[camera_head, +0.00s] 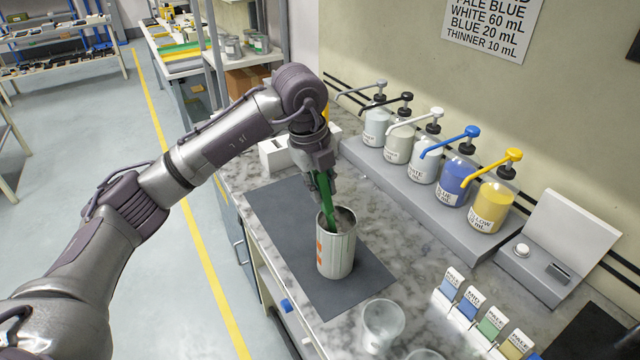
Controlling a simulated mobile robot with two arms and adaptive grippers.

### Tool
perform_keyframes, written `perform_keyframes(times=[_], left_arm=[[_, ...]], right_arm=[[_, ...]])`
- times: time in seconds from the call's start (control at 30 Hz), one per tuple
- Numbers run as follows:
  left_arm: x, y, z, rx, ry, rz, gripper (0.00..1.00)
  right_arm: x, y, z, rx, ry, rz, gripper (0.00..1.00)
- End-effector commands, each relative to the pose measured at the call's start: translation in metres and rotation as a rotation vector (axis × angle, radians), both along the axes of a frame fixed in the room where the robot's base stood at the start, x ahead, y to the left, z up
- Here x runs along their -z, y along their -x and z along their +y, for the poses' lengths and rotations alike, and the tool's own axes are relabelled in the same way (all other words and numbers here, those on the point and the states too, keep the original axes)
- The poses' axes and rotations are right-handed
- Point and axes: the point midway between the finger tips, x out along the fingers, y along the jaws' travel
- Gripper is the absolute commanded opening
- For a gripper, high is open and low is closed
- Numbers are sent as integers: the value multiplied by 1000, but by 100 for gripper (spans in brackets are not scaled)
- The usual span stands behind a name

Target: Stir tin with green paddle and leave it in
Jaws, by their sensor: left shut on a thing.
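The tin (337,255) stands upright on a dark mat (290,215) on the marble counter. It is whitish with orange marks on its side, and grey content shows inside the rim. My left gripper (322,172) is above the tin, shut on the green paddle (328,203). The paddle points down and its lower end is inside the tin, hidden by the wall and content. The gripper's fingertips stay above the rim. My right gripper is not in view.
Several pump bottles, such as the blue one (454,187) and the yellow one (491,207), stand on a grey ledge along the wall. Clear cups (382,326) and colour cards (490,323) are at the front right. A white box (273,155) is behind the arm.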

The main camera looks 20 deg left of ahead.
Motion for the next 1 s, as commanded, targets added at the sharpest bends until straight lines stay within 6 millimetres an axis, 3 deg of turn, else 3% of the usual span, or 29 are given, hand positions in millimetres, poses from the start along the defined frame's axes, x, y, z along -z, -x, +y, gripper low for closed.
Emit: perform_keyframes(times=[0.6, 1.0], left_arm=[[51, -8, -6, 0, -1, 1, 0], [59, -9, -7, 0, -1, 1, 0]], right_arm=[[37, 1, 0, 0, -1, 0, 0], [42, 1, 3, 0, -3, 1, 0]])
